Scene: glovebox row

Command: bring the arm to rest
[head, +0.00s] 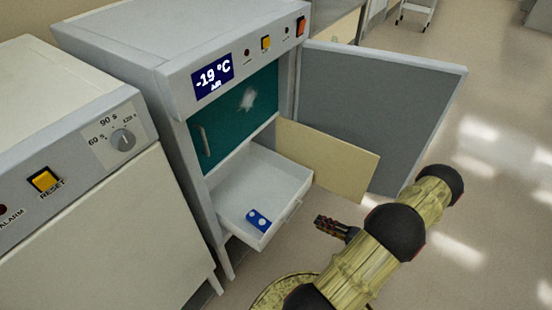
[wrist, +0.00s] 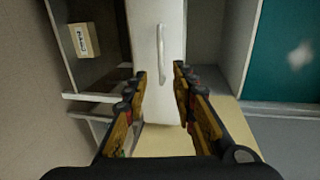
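My gripper (head: 322,224) is in front of the open cabinet, to the right of its pulled-out drawer and apart from it. In the wrist view the two fingers (wrist: 161,72) stand apart with nothing held between them. A white panel with a bar handle (wrist: 160,46) shows beyond the fingertips. My arm reaches in from the lower right of the head view. It touches nothing that I can see.
The cabinet (head: 175,60) reads -19 °C. Its grey door (head: 385,105) stands open, with a beige flap (head: 325,160) beside it. The white drawer (head: 262,178) holds a blue piece (head: 258,221) with pale dots. A second cabinet (head: 100,235) stands left. Floor at right is clear.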

